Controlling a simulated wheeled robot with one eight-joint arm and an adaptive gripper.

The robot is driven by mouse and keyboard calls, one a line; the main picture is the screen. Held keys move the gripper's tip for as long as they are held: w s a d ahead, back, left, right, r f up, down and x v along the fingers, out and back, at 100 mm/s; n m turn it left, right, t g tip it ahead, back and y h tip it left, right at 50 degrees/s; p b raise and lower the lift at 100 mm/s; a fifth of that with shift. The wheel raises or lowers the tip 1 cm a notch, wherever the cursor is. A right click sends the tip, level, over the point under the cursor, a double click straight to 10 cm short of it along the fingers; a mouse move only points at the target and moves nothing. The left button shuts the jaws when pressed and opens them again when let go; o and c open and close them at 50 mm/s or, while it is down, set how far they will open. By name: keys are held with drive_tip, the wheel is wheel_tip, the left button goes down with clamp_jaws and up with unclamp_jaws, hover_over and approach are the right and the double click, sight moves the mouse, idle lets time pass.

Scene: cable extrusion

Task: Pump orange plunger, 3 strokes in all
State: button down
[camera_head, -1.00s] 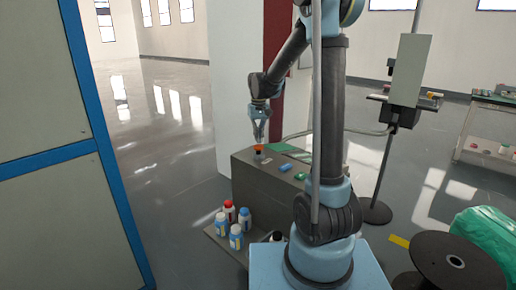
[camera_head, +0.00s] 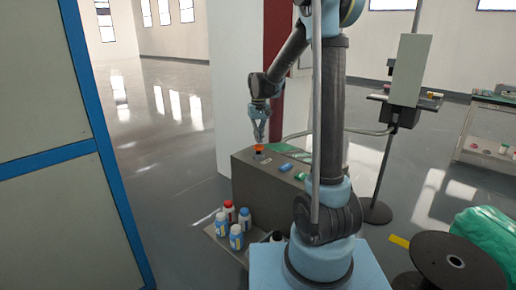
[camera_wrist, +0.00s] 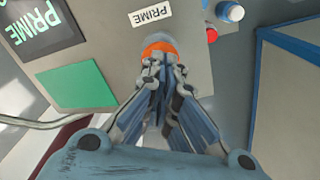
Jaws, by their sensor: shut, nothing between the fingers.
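The orange plunger (camera_head: 259,147) stands up from the top of a grey cabinet (camera_head: 250,185). In the wrist view its round orange head (camera_wrist: 159,48) shows just beyond my fingertips, partly covered by them. My gripper (camera_head: 260,139) points down, directly above the plunger. In the wrist view the fingertips (camera_wrist: 162,68) are together, with nothing held between them. They overlap the orange head in that view, and I cannot tell whether they touch it. The plunger's shaft is hidden in the wrist view.
In the wrist view, a white PRIME label (camera_wrist: 150,13), a dark PRIME screen (camera_wrist: 42,26) and a green panel (camera_wrist: 77,86) lie near the plunger. Several bottles (camera_head: 236,237) stand on a low shelf beside the cabinet. A blue-framed partition (camera_head: 105,160) stands at left.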

sight(259, 145)
drive_tip(key=shift+f, duration=0.15)
drive_tip(key=shift+f, duration=1.75)
drive_tip(key=shift+r, duration=1.9)
drive_tip(key=shift+f, duration=0.2)
drive_tip(key=shift+f, duration=1.7)
drive_tip(key=shift+r, duration=1.9)
drive_tip(key=shift+f, duration=0.15)
